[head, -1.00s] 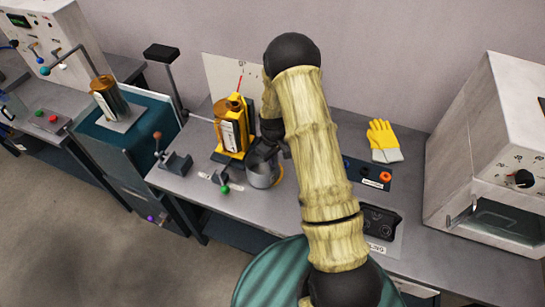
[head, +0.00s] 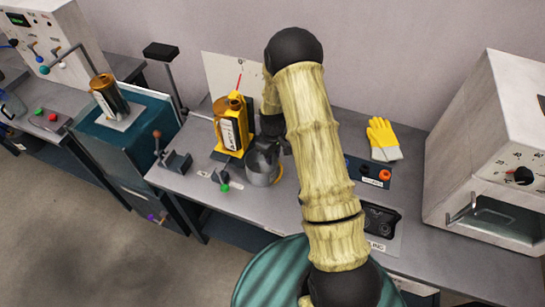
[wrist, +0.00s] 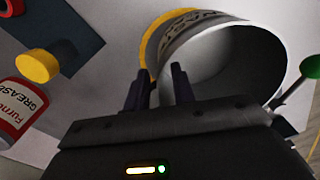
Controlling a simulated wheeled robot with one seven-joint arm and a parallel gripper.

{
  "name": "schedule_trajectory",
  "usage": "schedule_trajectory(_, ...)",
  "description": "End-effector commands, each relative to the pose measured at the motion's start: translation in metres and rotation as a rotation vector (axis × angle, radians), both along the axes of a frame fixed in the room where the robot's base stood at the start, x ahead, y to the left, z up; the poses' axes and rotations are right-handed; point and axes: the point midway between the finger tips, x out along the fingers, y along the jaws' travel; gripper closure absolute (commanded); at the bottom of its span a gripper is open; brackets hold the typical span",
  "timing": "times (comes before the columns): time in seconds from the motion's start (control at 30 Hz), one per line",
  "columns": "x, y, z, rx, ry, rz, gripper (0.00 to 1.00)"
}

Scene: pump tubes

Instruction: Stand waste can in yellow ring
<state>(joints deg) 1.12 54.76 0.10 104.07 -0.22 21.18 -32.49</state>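The waste can (head: 262,166) is a grey open-topped metal can on the bench's front left part. In the wrist view its open mouth and pale inside (wrist: 240,62) fill the upper right. The yellow ring (head: 279,175) shows as a thin arc at the can's right lower side; the wrist view shows part of it (wrist: 150,48) along the can's left side. Whether the can's base is fully inside the ring is hidden. My gripper (wrist: 160,80) is shut on the can's wall, one finger inside the mouth and one outside. In the head view my arm partly hides it.
A yellow pump holder with a gold can (head: 232,125) stands close behind and left. A green-knobbed lever (head: 224,186) is just left of the waste can. Yellow gloves (head: 383,138), a button panel and a white oven (head: 495,150) are to the right.

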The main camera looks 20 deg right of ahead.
Motion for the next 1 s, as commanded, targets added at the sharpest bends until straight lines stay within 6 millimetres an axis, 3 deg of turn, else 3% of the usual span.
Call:
schedule_trajectory(0.6, 0.000, 0.000, 0.102, 0.000, -0.004, 0.001, 0.75)
schedule_trajectory(1.0, 0.000, 0.000, 0.109, 0.000, 0.000, 0.000, 0.75)
